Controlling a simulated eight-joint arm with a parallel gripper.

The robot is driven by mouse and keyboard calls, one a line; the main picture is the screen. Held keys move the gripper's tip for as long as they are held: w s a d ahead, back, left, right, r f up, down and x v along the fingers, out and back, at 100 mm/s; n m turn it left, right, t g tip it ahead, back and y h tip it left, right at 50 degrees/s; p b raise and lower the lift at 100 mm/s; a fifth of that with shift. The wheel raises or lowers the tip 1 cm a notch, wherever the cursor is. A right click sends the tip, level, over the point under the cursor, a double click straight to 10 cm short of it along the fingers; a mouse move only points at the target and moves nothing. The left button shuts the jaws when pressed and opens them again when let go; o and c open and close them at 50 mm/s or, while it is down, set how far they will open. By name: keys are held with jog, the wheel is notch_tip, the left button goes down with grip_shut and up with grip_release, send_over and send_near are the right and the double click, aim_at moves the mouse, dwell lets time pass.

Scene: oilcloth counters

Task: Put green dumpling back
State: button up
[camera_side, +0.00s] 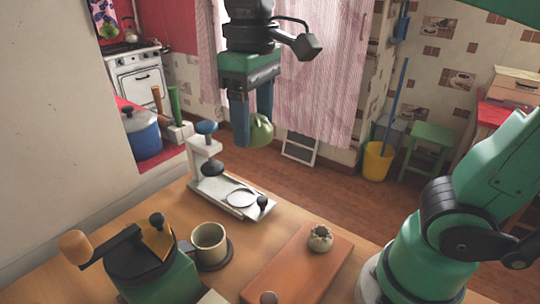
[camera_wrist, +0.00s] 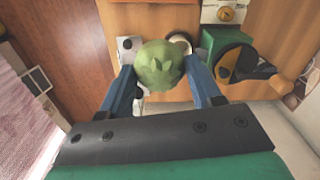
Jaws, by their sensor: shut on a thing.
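The green dumpling (camera_side: 261,132) is round with a pleated top. My gripper (camera_side: 252,138) points down and is shut on it, holding it in the air above and behind the white press. In the wrist view the green dumpling (camera_wrist: 159,65) sits between the two blue fingertips (camera_wrist: 160,82), pleats towards the camera. A pale dumpling (camera_side: 320,239) with a dark top rests on a reddish-brown board (camera_side: 285,268) on the table.
A white press (camera_side: 240,198) with a ring on its base stands on the wooden table. A beige cup (camera_side: 209,244) and a green grinder (camera_side: 140,262) with a crank stand at front left. A blue pot (camera_side: 142,132) stands at the left.

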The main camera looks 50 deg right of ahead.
send_over(291, 281)
jog(key=f, duration=0.1)
notch_tip(291, 281, down, 21)
jog(key=shift+r, duration=0.15)
dwell(0.6)
jog(key=o, duration=0.3)
jog(key=shift+o, duration=0.5)
